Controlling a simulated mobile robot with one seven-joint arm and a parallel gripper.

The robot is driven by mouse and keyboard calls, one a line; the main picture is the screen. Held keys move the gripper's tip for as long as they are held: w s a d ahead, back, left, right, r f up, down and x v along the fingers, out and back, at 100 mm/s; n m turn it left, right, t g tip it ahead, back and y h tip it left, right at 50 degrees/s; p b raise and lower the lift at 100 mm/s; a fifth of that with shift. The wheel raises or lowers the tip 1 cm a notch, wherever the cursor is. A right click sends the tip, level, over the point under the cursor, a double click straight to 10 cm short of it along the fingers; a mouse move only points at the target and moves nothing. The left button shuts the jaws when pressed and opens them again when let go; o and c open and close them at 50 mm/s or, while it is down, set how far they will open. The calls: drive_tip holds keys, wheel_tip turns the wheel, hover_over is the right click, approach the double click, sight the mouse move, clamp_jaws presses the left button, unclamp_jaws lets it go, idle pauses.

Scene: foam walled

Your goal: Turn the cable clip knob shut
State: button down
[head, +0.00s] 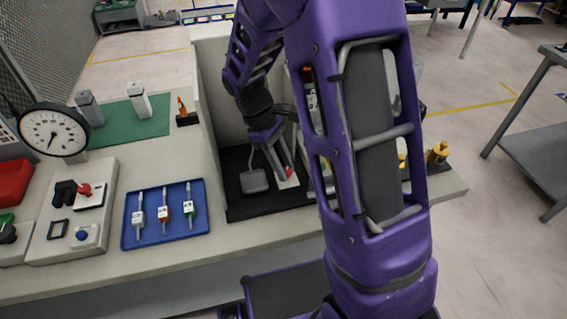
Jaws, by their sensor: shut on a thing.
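My purple gripper (286,171) points down into the foam-lined bay in the middle of the bench. Its fingertips are shut on a small red knob (290,173). The knob sits at a narrow white piece (289,183) on the dark floor of the bay. The fingers hide part of the knob, so I cannot tell how far it is turned. A grey flat block with a cable-like stem (254,181) lies just left of the gripper.
Pale walls (206,120) stand at the bay's left and back. My arm hides the bay's right side.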

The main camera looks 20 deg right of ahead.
idle(0.4)
drive_tip(key=c, duration=0.6)
unclamp_jaws()
drive_tip(key=p+v, duration=0.1)
drive_tip(key=v, duration=1.6)
drive_tip(key=shift+w+r, duration=0.1)
drive_tip(key=shift+r, duration=0.1)
